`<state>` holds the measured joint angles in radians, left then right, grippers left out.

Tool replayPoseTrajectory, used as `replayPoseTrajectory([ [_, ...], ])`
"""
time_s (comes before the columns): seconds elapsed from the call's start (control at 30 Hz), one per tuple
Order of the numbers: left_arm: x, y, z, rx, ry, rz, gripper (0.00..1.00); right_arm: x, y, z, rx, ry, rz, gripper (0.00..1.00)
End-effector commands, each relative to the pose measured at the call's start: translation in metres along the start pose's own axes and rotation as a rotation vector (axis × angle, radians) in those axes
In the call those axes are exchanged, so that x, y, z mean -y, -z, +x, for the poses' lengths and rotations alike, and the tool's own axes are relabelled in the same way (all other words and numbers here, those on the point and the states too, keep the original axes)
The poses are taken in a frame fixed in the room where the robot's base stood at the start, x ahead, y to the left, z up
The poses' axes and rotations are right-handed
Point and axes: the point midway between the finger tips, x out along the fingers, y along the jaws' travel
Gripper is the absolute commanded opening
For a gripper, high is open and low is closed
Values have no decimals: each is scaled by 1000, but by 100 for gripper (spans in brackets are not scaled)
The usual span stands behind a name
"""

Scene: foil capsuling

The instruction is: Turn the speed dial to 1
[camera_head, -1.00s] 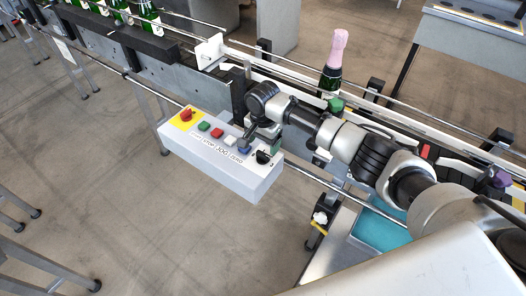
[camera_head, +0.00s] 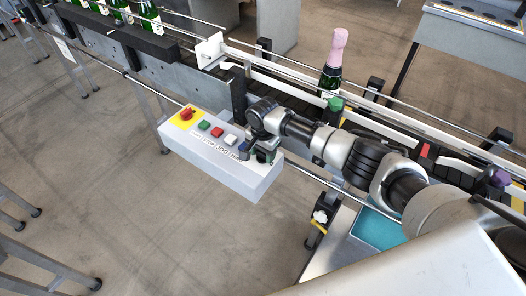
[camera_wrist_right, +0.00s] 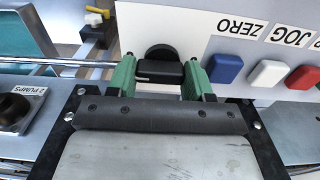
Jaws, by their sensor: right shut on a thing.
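The black speed dial (camera_wrist_right: 160,70) sits on the white face of the control box (camera_head: 215,170), beyond the ZERO button. In the right wrist view the dial's bar-shaped grip lies between the two green fingertips of my right gripper (camera_wrist_right: 160,78), which is shut on it. In the head view my right gripper (camera_head: 263,153) comes down on the right end of the box and mostly hides the dial. The dial's scale marks are not readable. My left gripper is not in view.
The box also carries a red knob on a yellow plate (camera_head: 186,117) and green, red, white and blue buttons; the blue one (camera_wrist_right: 226,67) is beside my fingers. Behind runs a conveyor with a pink-foiled bottle (camera_head: 332,65). A teal-topped surface (camera_head: 375,230) lies below my arm.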

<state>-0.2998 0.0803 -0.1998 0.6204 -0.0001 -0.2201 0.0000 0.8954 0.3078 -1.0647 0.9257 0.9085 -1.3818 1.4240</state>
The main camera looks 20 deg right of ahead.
Motion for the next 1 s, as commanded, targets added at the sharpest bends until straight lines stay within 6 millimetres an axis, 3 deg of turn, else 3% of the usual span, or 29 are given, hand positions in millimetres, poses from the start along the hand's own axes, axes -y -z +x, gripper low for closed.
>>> replayPoseTrajectory([
  [0.47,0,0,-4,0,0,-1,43,0,0,-1,2,-1,-106,27],
  [1.0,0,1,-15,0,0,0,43,1,1,-1,2,1,-583,27],
])
